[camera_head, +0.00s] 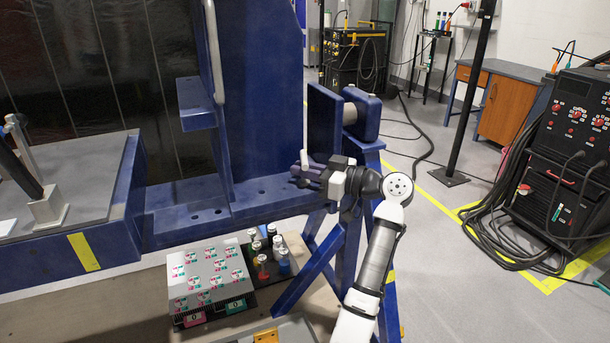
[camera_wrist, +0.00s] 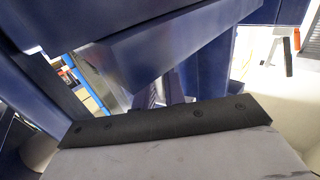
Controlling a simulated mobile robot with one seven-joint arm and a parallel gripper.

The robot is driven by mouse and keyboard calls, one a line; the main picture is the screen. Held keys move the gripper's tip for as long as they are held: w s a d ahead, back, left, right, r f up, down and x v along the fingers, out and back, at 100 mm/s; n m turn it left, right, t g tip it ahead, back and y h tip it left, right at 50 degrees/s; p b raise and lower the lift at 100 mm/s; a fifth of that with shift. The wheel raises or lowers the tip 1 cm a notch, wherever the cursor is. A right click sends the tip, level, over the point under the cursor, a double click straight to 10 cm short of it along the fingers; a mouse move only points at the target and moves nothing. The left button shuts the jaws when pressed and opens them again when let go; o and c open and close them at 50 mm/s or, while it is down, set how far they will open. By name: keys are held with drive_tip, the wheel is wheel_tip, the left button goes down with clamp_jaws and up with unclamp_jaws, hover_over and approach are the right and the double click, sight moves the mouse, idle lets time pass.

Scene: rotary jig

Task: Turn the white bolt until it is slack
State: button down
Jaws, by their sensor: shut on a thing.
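My gripper (camera_head: 302,170) is at the middle of the head view, reaching left in front of the blue jig. Its fingers are shut at the lower end of a thin, upright white bar, which I take to be the white bolt (camera_head: 305,125). The fingers partly hide the bar's lower end. In the wrist view, the dark edge of my gripper (camera_wrist: 170,122) fills the lower part, and the bolt cannot be made out there.
A blue trestle leg (camera_head: 313,262) stands below my gripper. A white box with printed labels (camera_head: 208,272) and several small bottles (camera_head: 268,250) stand lower left. A black welding unit (camera_head: 562,170) with coiled cables is at the right.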

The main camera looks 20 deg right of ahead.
drive_tip(key=shift+n+g+y+b, duration=0.5)
drive_tip(key=shift+n+g+y, duration=0.4)
drive_tip(key=shift+g, duration=0.2)
idle(0.9)
drive_tip(key=c, duration=1.6)
unclamp_jaws()
drive_tip(key=shift+w+a, duration=0.1)
drive_tip(key=shift+o, duration=0.2)
drive_tip(key=b+v, duration=0.2)
drive_tip(key=v, duration=1.2)
drive_tip(key=shift+o, duration=0.4)
